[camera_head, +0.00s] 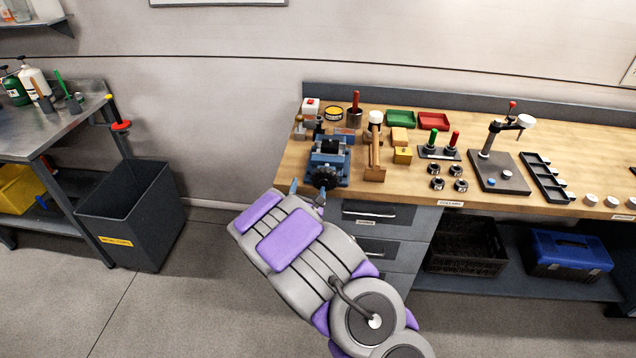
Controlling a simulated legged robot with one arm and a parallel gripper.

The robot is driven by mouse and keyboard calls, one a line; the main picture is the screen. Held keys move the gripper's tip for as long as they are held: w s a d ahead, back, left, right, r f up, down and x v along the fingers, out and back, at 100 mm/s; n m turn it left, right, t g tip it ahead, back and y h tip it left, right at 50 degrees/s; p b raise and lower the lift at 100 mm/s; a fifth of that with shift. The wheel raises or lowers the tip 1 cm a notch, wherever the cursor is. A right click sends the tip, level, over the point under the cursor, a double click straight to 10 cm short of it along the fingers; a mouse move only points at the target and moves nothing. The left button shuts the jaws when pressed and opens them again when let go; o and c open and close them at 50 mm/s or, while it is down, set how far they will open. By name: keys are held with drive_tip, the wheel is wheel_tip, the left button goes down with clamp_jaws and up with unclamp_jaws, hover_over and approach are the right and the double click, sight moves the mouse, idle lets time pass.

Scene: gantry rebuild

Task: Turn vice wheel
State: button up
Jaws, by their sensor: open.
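The blue vice (330,158) stands on the wooden workbench near its left end. Its dark wheel (325,177) faces the front edge of the bench. My gripper (307,192) is just in front of and below the wheel, with its two fingers apart on either side. My grey and purple arm reaches up to it from the lower right and hides the bench front below. I cannot tell whether the fingers touch the wheel.
Wooden blocks and a mallet (375,150) stand right of the vice. Red and green handled tools (440,150) and a small press (500,170) are further right. A dark bin (135,215) stands on the floor at left, beside a metal table (50,125). A drawer (375,215) sits below the bench top.

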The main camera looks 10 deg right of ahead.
drive_tip(key=d+p+v, duration=0.1)
drive_tip(key=p+v, duration=0.7)
drive_tip(key=v, duration=0.8)
drive_tip(key=shift+s+a+f+p, duration=0.15)
drive_tip(key=shift+s+f+p, duration=0.15)
drive_tip(key=shift+s, duration=0.2)
idle(1.1)
